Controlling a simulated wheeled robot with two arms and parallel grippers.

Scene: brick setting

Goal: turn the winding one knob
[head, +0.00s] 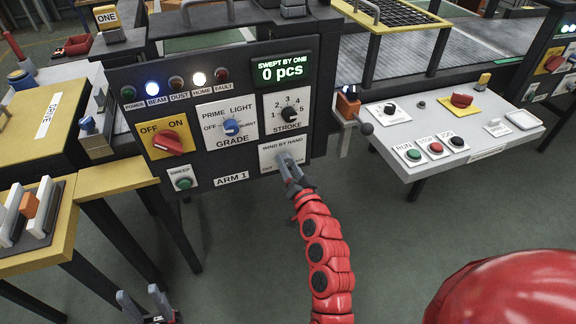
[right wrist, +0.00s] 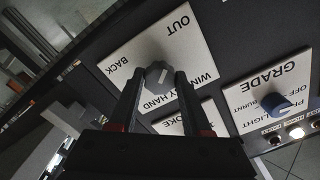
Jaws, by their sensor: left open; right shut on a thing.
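The winding knob (right wrist: 159,77) is a grey knob with a pale pointer mark, on a white plate marked WIND BY HAND, BACK and OUT (right wrist: 126,62). The plate (head: 272,153) also shows in the head view at the lower right of the dark ARM 1 panel, where my gripper hides the knob. My right gripper (head: 289,181) is at this plate, shut on the knob; in the right wrist view its two fingers lie on either side of it. My left gripper (head: 142,298) is open and empty, low at the bottom edge of the head view, well away from the panel.
The same panel carries the red OFF/ON knob (head: 166,142), the blue GRADE knob (head: 231,127), the STROKE knob (head: 288,115) and the green SWEEP button (head: 183,183). A display (head: 284,69) reads 0 pcs. A grey control desk (head: 470,125) stands to the right; open floor lies below.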

